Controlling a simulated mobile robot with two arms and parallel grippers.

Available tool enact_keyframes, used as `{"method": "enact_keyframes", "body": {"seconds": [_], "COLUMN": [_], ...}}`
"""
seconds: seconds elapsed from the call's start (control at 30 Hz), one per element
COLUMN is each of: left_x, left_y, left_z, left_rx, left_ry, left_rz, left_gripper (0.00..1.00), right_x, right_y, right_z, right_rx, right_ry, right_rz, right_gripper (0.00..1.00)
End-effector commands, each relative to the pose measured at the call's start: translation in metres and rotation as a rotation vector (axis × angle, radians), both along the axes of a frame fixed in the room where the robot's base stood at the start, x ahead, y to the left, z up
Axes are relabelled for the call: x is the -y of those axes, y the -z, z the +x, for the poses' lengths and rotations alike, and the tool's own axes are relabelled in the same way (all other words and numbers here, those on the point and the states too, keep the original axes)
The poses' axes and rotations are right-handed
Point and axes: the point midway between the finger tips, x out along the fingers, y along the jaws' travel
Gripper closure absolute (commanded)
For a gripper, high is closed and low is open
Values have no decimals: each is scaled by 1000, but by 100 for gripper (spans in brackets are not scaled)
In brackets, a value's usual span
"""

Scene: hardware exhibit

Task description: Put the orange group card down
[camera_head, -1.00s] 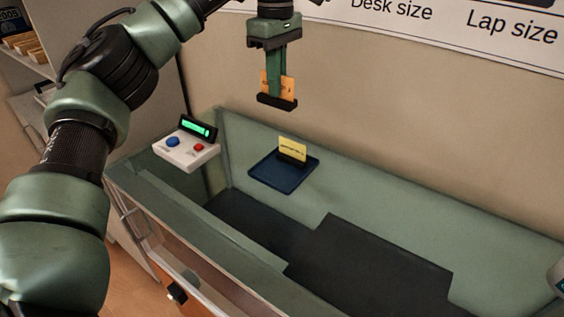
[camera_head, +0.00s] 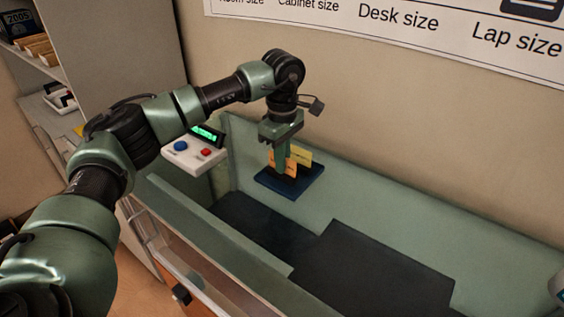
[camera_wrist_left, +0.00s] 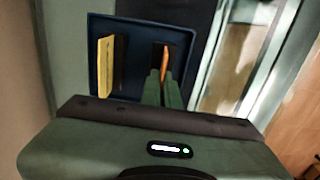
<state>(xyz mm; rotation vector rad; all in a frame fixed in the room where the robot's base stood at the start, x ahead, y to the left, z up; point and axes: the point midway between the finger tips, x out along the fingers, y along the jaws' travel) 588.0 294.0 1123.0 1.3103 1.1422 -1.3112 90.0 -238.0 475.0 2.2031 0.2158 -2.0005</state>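The orange group card (camera_head: 291,166), on a dark base, is upright at the blue tray (camera_head: 306,184); it also shows in the left wrist view (camera_wrist_left: 165,62). My left gripper (camera_head: 281,167) points down over the tray with its fingers closed about the card. In the left wrist view the finger ends (camera_wrist_left: 163,88) meet the card. I cannot tell whether the card's base touches the tray. A yellow card (camera_head: 304,156) stands upright on the tray beside the orange one, with a gap between them in the wrist view. My right gripper is out of view.
The tray lies on a green counter (camera_head: 380,208) with dark inset panels (camera_head: 385,260). A white box (camera_head: 190,158) with a blue and a red button and a green display stands to the left, partly behind my arm. A wall rises behind the counter.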

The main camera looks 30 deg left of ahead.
Motion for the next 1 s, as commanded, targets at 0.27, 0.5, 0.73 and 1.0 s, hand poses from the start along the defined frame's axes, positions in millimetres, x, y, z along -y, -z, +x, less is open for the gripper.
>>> {"method": "enact_keyframes", "body": {"seconds": [0.27, 0.5, 0.73, 1.0], "left_x": [0, 0, 0, 0], "left_y": [13, 18, 16, 10], "left_z": [0, 0, 0, 0], "left_rx": [2, 2, 1, 3], "left_ry": [0, 0, 0, 0], "left_rz": [0, 0, 0, 0], "left_gripper": [100, 100, 76, 76], "right_x": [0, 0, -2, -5], "right_y": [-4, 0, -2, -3], "right_z": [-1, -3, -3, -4], "right_rx": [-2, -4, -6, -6], "right_ry": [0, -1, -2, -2], "right_rz": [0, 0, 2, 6], "right_gripper": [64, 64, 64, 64]}}
